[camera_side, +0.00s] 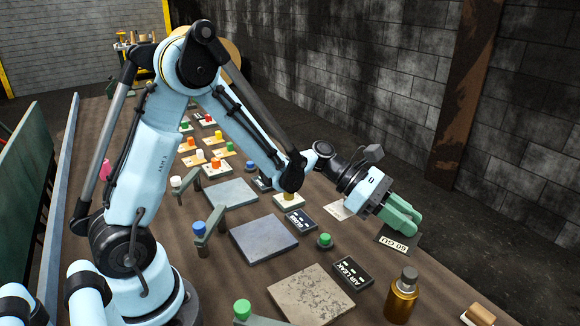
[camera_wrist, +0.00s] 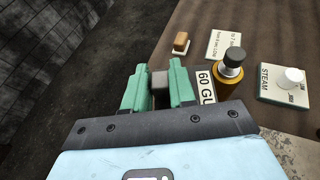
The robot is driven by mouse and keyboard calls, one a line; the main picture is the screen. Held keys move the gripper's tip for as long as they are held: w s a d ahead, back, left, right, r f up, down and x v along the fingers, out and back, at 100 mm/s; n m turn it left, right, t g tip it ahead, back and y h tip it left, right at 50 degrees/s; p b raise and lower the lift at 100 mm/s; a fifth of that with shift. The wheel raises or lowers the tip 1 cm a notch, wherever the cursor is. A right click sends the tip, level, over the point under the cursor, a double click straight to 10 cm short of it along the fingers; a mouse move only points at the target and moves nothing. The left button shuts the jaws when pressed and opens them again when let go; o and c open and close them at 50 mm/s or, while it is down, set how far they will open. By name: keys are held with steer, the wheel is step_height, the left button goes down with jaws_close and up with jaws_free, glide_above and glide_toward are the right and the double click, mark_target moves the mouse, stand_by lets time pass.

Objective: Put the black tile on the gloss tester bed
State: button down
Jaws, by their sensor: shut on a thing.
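The black tile (camera_side: 415,237) is a dark plate with a white label reading "60 GU", near the table's far right edge. Its label also shows in the wrist view (camera_wrist: 206,86), beside the right finger. My gripper (camera_side: 400,216) has its green fingers low over this tile, hiding much of it. In the wrist view, my gripper (camera_wrist: 159,88) is closed around a dark grey block (camera_wrist: 160,80), which looks like the tile's grip. I cannot tell whether the tile is lifted. A flat blue-grey slab (camera_side: 262,239), apparently the gloss tester bed, lies beside a black "GLOSS" sign (camera_side: 301,219), with nothing on it.
An amber bottle (camera_side: 402,298) stands near the tile. A speckled slab (camera_side: 310,294), an "AIR LEAK" sign (camera_side: 352,272) and a green button (camera_side: 325,241) lie nearby. A blue-topped post (camera_side: 200,229) stands left of the blue-grey slab. A "STEAM" plate (camera_wrist: 285,84) is at the right.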

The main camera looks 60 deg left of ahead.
steer(key=w+a+f, duration=0.2)
steer(key=a, duration=0.1)
steer(key=w+a+f, duration=0.2)
steer(key=a, duration=0.1)
steer(key=w+a+f, duration=0.2)
steer(key=a+f, duration=0.1)
steer(key=shift+w+a, duration=0.2)
steer(key=shift+a, duration=0.15)
steer(key=shift+f, duration=1.8)
steer(key=shift+f, duration=0.1)
steer(key=c, duration=0.9)
jaws_free()
